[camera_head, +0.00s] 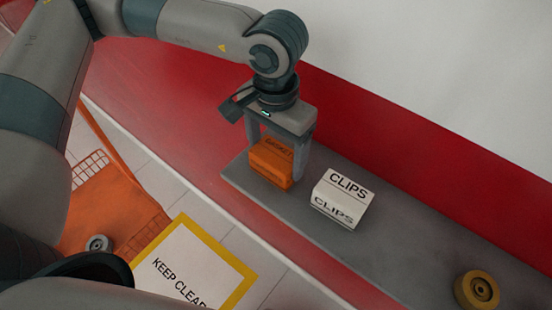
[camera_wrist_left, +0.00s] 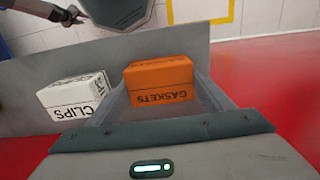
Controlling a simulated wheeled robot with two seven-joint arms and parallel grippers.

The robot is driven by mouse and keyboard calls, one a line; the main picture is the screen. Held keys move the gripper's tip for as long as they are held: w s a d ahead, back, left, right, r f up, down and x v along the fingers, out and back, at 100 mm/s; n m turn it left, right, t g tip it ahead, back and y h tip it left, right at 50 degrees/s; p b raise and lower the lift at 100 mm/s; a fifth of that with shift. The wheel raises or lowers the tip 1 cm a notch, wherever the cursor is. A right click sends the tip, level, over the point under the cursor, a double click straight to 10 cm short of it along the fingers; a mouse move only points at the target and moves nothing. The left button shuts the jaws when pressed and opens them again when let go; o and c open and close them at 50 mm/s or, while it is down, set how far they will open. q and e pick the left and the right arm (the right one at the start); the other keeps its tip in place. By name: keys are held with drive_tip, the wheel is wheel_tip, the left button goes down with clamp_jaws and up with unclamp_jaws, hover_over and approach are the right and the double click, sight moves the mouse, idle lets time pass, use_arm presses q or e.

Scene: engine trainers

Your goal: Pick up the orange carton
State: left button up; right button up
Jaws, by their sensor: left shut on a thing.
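The orange carton (camera_head: 270,164), printed GASKETS, stands on a grey board at its left end in the head view. My left gripper (camera_head: 276,163) comes down over it from above, with one finger on each side, and is shut on it. In the left wrist view the orange carton (camera_wrist_left: 159,80) sits between the two fingers (camera_wrist_left: 160,88). I cannot tell any gap between the carton and the board.
A white CLIPS carton (camera_head: 342,198) stands just right of my left gripper on the grey board (camera_head: 400,257). A yellow wheel (camera_head: 477,290) lies farther right. A KEEP CLEAR floor sign (camera_head: 190,262) and an orange basket (camera_head: 100,212) are below left.

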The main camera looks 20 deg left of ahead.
sight(277, 156)
use_arm(q)
drive_tip(key=shift+r+b, duration=0.75)
drive_tip(key=shift+r, duration=0.1)
drive_tip(key=shift+s+d+r+b, duration=0.1)
drive_tip(key=shift+r+b, duration=0.35)
drive_tip(key=shift+r, duration=0.15)
drive_tip(key=shift+s+d+r+b, duration=0.1)
drive_tip(key=shift+r+b, duration=0.3)
drive_tip(key=shift+r, duration=0.15)
drive_tip(key=s+d+r+b, duration=0.4)
drive_tip(key=s+d+r, duration=0.3)
drive_tip(key=s, duration=0.1)
drive_tip(key=shift+d, duration=0.35)
drive_tip(key=shift+s, duration=0.15)
